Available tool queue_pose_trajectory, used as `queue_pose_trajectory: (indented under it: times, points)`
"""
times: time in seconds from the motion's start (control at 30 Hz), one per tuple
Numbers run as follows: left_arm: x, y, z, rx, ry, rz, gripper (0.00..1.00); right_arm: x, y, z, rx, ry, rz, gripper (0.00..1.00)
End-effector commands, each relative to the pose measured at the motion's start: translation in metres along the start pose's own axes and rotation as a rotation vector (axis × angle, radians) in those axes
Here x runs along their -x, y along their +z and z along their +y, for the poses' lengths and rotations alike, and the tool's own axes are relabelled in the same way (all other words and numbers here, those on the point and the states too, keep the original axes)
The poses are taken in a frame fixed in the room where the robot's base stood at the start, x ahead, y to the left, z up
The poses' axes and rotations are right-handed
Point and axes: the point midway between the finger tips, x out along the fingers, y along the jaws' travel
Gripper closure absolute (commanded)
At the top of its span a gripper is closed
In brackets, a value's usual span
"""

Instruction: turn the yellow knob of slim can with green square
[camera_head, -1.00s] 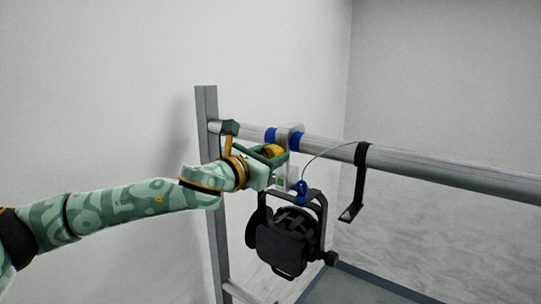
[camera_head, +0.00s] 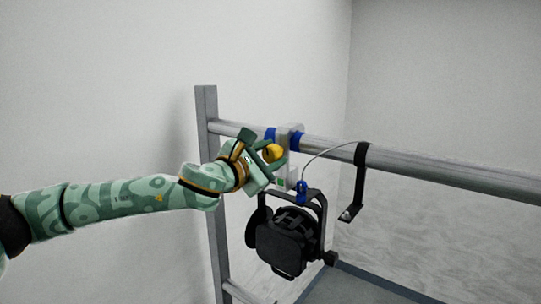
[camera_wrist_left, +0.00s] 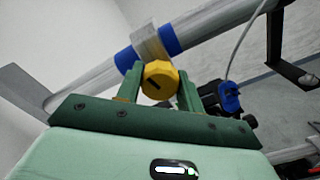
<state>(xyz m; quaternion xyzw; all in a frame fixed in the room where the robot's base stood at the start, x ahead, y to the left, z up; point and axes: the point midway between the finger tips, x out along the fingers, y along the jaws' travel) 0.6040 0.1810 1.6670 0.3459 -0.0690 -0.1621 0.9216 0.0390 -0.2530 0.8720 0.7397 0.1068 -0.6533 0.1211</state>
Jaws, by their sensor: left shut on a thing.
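The slim black can (camera_head: 285,243) hangs from the metal rail by a clamp with blue parts. A small green square (camera_head: 281,183) shows on the pale clamp piece just above the can. The yellow knob (camera_head: 272,153) sits on the near side of the clamp; it also shows in the left wrist view (camera_wrist_left: 160,80). My left gripper (camera_head: 271,157) is shut on the yellow knob, with one green finger on each side of it. In the left wrist view the knob has a dark slot, tilted. My right gripper is not in view.
The metal rail (camera_head: 440,171) runs right from an upright post (camera_head: 208,150). A black strap (camera_head: 359,185) hangs from the rail to the right of the can, and a thin cable (camera_head: 325,150) arcs between them. A pale wall stands behind.

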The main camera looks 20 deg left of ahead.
Motion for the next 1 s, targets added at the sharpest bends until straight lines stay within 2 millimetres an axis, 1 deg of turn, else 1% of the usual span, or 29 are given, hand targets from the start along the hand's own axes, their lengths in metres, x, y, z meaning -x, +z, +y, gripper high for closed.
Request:
queue_pose_trajectory:
  times: [0.03, 0.3, 0.33, 0.37, 0.4, 0.67, 0.77, 0.87, 0.97, 1.0]
  points:
    - [0.0, -0.003, -0.003, 0.001, -0.006, 0.004, 0.85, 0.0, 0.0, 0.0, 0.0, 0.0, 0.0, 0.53]
    - [0.0, -0.003, -0.003, 0.002, -0.006, 0.004, 0.85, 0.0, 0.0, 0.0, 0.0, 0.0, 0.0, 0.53]
    - [0.0, -0.003, -0.003, 0.002, -0.006, 0.004, 0.54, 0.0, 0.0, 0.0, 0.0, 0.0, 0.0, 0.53]
    - [0.0, -0.003, -0.003, 0.002, -0.006, 0.004, 0.46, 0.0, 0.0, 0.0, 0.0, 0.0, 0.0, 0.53]
    - [0.0, -0.002, -0.003, 0.002, -0.005, 0.004, 0.41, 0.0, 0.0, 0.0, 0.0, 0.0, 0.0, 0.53]
    - [0.001, -0.001, -0.001, 0.001, -0.002, 0.001, 0.41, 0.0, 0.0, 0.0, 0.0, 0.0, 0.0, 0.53]
    - [0.007, -0.001, -0.001, 0.001, -0.001, 0.001, 0.41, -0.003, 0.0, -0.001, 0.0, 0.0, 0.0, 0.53]
    - [0.022, -0.003, -0.001, 0.0, 0.0, 0.0, 0.41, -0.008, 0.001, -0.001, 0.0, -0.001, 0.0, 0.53]
    - [0.047, -0.004, -0.001, 0.0, 0.0, 0.001, 0.41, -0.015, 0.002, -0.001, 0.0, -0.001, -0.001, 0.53]
    - [0.058, -0.004, -0.002, 0.0, 0.0, 0.001, 0.41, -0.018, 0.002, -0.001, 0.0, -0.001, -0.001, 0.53]
